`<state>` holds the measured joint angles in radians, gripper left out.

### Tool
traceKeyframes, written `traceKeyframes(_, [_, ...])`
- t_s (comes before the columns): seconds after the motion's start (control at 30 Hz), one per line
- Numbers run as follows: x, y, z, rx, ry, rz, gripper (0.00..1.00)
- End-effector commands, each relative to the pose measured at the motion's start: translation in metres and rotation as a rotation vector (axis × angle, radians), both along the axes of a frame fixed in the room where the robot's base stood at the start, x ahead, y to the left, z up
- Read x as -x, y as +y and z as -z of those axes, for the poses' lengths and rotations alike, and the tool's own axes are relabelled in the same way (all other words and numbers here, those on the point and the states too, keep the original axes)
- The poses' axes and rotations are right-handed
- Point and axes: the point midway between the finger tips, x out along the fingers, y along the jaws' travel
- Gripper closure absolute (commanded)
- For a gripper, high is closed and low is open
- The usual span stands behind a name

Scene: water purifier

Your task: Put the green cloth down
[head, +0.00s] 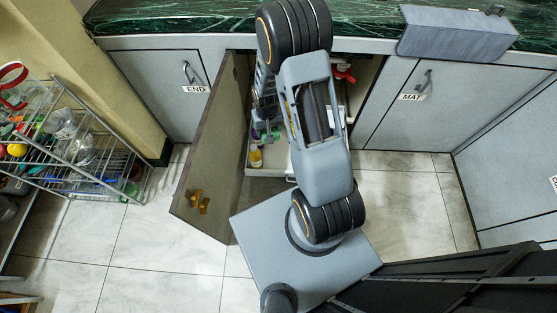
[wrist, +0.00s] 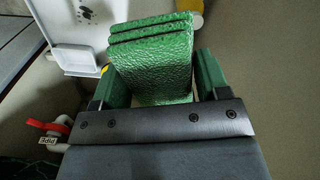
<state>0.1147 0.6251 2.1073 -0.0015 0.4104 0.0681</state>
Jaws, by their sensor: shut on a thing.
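The green cloth (wrist: 150,70) is a folded, textured block in several layers. It sits between the two fingers of my gripper (wrist: 160,74) in the wrist view, and my gripper is shut on it. The cloth appears held in the air inside the open cabinet.
The cabinet door (head: 208,150) stands open to the left of my arm. A white tray (head: 270,172) with small bottles lies inside. A red valve handle (wrist: 47,126) is at lower left in the wrist view, and a wire rack (head: 90,160) stands far left.

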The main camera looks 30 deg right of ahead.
Motion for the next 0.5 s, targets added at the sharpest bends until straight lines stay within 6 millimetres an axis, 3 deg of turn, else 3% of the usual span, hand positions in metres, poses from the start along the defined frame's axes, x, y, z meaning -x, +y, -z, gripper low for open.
traceKeyframes(0.03, [0.013, -0.008, 0.037, -0.001, 0.011, 0.04, 0.5])
traceKeyframes(0.2, [0.052, -0.028, 0.113, -0.002, 0.011, 0.162, 0.5])
traceKeyframes(0.33, [0.081, -0.037, 0.154, -0.001, 0.009, 0.24, 0.5])
traceKeyframes(0.5, [0.105, -0.043, 0.185, -0.001, 0.002, 0.305, 0.5])
